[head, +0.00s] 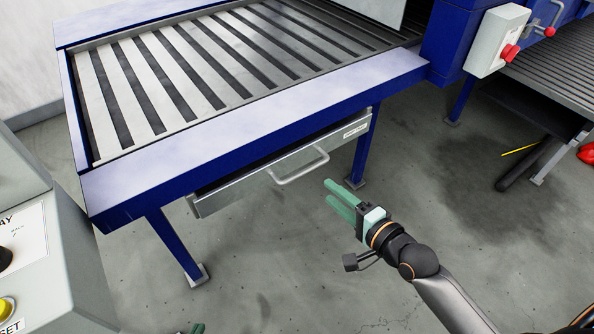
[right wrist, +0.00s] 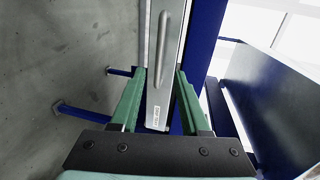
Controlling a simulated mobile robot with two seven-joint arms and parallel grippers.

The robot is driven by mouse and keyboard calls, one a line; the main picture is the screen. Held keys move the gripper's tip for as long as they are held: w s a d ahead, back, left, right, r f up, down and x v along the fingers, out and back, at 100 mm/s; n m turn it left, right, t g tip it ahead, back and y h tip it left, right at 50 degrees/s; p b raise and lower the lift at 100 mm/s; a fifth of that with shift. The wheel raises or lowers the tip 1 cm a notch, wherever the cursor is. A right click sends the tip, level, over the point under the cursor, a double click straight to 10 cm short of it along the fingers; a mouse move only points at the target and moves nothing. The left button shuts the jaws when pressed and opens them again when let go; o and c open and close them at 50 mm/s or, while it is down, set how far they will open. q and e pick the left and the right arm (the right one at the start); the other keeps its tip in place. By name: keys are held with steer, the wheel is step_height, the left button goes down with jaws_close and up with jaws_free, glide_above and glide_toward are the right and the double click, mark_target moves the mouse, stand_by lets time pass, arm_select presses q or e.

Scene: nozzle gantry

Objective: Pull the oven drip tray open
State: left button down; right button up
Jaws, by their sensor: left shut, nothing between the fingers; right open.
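The oven drip tray (head: 240,184) has a long grey metal front and hangs under the blue-framed slatted conveyor. A dark gap shows above its front. Its bar handle (head: 300,168) sticks out near the middle of the front, and a small label is at the right end. My right gripper (head: 333,191) is open and empty, to the right of the handle and apart from it. In the right wrist view the tray front (right wrist: 176,50) and handle (right wrist: 161,50) lie beyond and between the spread fingers. Only a green fingertip of my left gripper (head: 198,328) shows at the bottom edge.
The blue conveyor frame (head: 260,125) overhangs the tray, with a blue leg (head: 173,245) at left and another at right. A grey control box (head: 30,250) stands at the left. The floor before the tray is clear.

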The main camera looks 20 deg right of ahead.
mark_target(306, 173)
steer(key=b+x, duration=0.1)
steer(key=x, duration=1)
steer(key=shift+w, duration=0.15)
jaws_close()
stand_by(1.1)
